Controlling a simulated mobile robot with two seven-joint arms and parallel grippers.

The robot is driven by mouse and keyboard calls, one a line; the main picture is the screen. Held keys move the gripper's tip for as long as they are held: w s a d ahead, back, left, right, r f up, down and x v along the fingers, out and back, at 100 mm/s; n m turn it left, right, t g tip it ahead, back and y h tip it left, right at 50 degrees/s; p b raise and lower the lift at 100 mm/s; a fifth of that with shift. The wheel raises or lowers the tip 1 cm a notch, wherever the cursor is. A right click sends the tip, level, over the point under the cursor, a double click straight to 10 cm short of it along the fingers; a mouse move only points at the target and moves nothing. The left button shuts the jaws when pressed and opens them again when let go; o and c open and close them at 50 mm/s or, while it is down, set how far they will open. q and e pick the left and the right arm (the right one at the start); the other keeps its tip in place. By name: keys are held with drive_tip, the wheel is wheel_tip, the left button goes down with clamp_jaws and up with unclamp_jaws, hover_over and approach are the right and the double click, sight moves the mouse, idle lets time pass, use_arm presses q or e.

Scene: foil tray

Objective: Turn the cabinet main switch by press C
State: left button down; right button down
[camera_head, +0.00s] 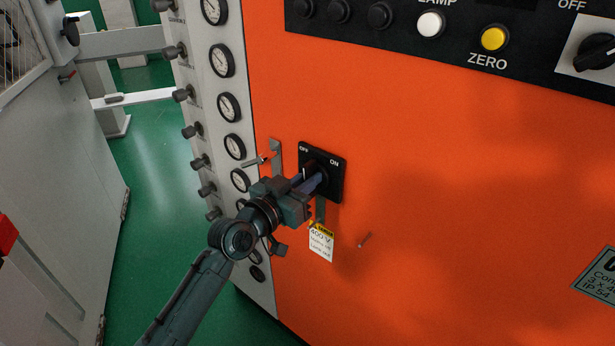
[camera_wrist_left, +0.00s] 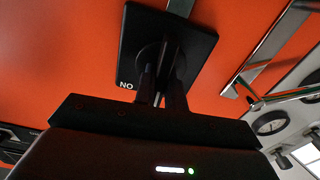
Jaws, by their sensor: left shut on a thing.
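The cabinet main switch is a black square plate (camera_head: 334,184) marked OFF and ON on the orange cabinet front. Its plate also shows in the left wrist view (camera_wrist_left: 195,45), with the ON marking upside down. My left gripper (camera_head: 315,180) is at the switch, its fingers shut on the switch knob; the fingers show in the left wrist view (camera_wrist_left: 160,88). The knob is mostly hidden by the fingers, so its exact angle cannot be told. My right gripper is not in view.
A 400 V warning tag (camera_head: 321,243) hangs below the switch. A column of gauges (camera_head: 229,107) and knobs lines the left edge. A button panel (camera_head: 455,32) is above.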

use_arm(q)
drive_tip(key=n+p, duration=0.1)
drive_tip(key=n, duration=0.3)
drive_tip(key=shift+w+n, duration=0.1)
drive_tip(key=shift+n, duration=0.2)
drive_tip(key=shift+a+f+n, duration=0.1)
drive_tip(key=shift+n, duration=1.6)
drive_tip(key=shift+p, duration=0.3)
drive_tip(key=c, duration=1.5)
unclamp_jaws()
drive_tip(key=shift+o, duration=0.2)
drive_tip(key=b+v, duration=0.1)
drive_tip(key=v, duration=1.2)
